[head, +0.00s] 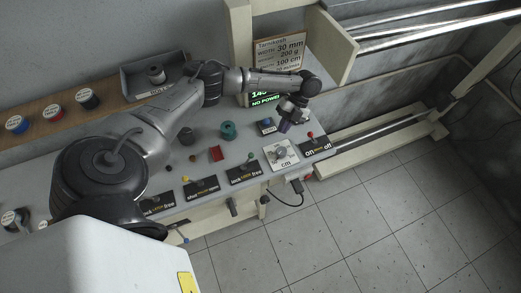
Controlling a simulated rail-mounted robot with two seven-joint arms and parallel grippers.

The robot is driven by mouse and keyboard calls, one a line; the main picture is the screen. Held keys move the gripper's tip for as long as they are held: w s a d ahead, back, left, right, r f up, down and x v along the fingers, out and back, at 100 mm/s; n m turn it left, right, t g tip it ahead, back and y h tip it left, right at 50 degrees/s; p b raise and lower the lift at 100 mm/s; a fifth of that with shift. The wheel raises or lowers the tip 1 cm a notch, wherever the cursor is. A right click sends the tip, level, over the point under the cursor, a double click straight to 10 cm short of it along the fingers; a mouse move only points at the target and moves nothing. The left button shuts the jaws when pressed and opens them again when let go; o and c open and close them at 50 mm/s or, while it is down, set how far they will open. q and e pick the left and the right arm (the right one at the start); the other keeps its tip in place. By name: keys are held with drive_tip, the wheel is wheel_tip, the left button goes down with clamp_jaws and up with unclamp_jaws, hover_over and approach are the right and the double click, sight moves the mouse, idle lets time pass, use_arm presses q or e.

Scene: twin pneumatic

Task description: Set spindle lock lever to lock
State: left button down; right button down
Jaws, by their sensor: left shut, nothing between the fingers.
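Two plates with "lock" wording are on the grey bench top (215,165). One lock/free plate (245,173) has a small green-knobbed lever (250,156). Another lock plate (158,203) is at the left, partly hidden by my arm. The small middle words are too blurred to tell which is the spindle's, and I cannot tell the lever settings. My right gripper is not in view.
A stop/open plate (201,188) and an on/off plate (315,147) with a red knob share the front edge. A white "cm" dial plate (281,154), a red block (217,153) and a teal spool (228,130) stand nearby. A "NO POWER" display (264,99) is behind.

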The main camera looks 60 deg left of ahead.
use_arm(q)
drive_tip(key=p+x, duration=0.2)
drive_tip(key=x, duration=0.8)
drive_tip(key=shift+s+d, duration=0.1)
drive_tip(key=shift+s+a+r+p, duration=0.15)
drive_tip(key=shift+s+r+p, duration=0.05)
drive_tip(key=shift+s+p, duration=0.25)
drive_tip(key=shift+s+a+r+p, duration=0.2)
drive_tip(key=shift+s+p, duration=0.15)
drive_tip(key=shift+s, duration=0.25)
drive_tip(key=shift+s+a, duration=0.15)
drive_tip(key=shift+s, duration=0.15)
drive_tip(key=shift+s+a+p, duration=0.1)
drive_tip(key=shift+s+p, duration=0.2)
drive_tip(key=shift+s, duration=0.2)
